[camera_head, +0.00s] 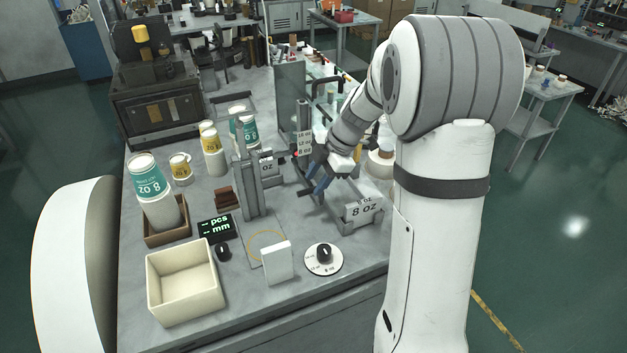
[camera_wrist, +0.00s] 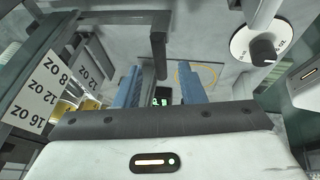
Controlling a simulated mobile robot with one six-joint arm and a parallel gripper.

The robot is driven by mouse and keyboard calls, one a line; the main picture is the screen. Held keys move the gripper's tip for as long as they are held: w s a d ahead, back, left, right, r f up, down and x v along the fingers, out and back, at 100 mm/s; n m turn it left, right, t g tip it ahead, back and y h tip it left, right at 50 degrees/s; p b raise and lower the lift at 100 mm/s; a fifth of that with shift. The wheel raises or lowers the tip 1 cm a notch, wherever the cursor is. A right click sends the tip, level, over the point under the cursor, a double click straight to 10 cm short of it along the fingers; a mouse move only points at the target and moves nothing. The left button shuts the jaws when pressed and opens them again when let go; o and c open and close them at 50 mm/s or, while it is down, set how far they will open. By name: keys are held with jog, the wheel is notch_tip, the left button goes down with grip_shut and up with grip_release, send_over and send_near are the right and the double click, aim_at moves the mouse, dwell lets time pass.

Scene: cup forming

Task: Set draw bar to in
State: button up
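My gripper (camera_head: 317,178) is over the middle of the bench, beside the upright post with size labels. In the wrist view its two blue fingers (camera_wrist: 162,88) are apart, with nothing visibly clamped between them. A dark bar (camera_wrist: 157,35), which looks like the draw bar, comes down from the top of the wrist view. Its end shows near the gap between the fingertips; I cannot tell whether it touches them. In the head view a short dark bar (camera_head: 306,191) shows just below the fingers, partly hidden by them. Whether it is in or out is unclear.
An 8 OZ block (camera_head: 363,208) stands right of my gripper. A dial (camera_head: 323,258) and a white block (camera_head: 277,262) are at the front.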

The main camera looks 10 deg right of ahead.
jog(key=shift+x, duration=1.05)
jog(key=shift+c, duration=0.3)
grip_shut()
